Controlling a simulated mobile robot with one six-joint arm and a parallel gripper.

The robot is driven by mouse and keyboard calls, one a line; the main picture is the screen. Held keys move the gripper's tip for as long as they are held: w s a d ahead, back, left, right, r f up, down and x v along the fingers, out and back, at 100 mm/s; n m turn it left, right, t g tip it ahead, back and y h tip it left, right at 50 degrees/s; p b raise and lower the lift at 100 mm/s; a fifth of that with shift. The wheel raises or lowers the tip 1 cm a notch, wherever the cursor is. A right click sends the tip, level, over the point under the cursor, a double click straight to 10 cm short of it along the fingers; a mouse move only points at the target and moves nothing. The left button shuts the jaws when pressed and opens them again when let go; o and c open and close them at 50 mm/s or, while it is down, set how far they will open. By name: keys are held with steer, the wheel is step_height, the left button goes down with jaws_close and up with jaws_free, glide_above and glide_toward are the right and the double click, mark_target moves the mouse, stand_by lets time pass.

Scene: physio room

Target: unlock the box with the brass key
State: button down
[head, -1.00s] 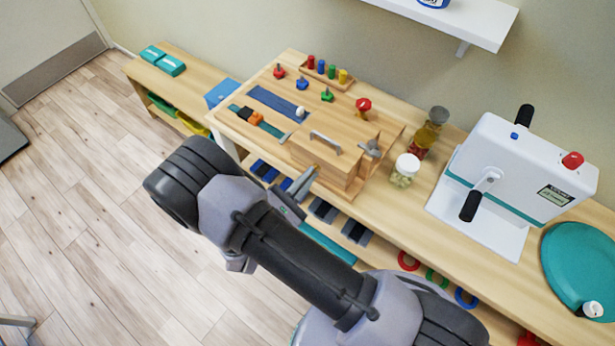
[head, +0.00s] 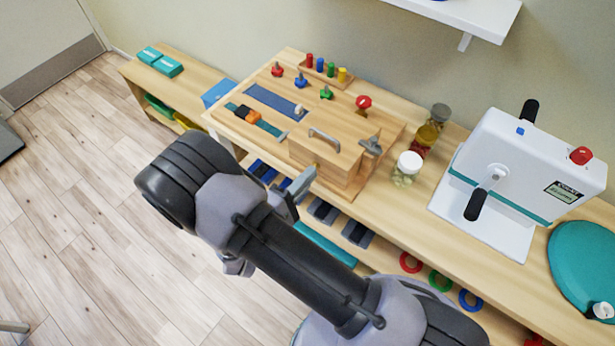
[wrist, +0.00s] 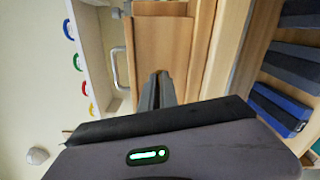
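The wooden box (head: 331,158) stands on the light wooden board, with a grey handle on top. Its front face is also in the wrist view (wrist: 163,42). My gripper (head: 311,172) is at the front face of the box, with its fingertips close to the wood. In the wrist view my gripper (wrist: 159,84) shows two dark fingers nearly together, pointing at the box front. A small brass-coloured bit, the brass key (head: 316,166), shows at the fingertips; the rest of it is hidden between the fingers. I cannot tell how deep it sits in the lock.
A grey latch-like part (head: 371,145) sits right of the box. A white-lidded jar (head: 405,168), an amber bottle (head: 430,130) and a white crank machine (head: 525,165) stand farther right. Coloured pegs (head: 327,68) stand behind. Dark blocks (head: 322,210) lie on the shelf below.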

steer(key=shift+m, duration=0.3)
stand_by(0.4)
steer(key=c, duration=1.6)
jaws_free()
steer(key=p+v, duration=0.3)
steer(key=v, duration=1.4)
steer(key=shift+s+a, duration=0.15)
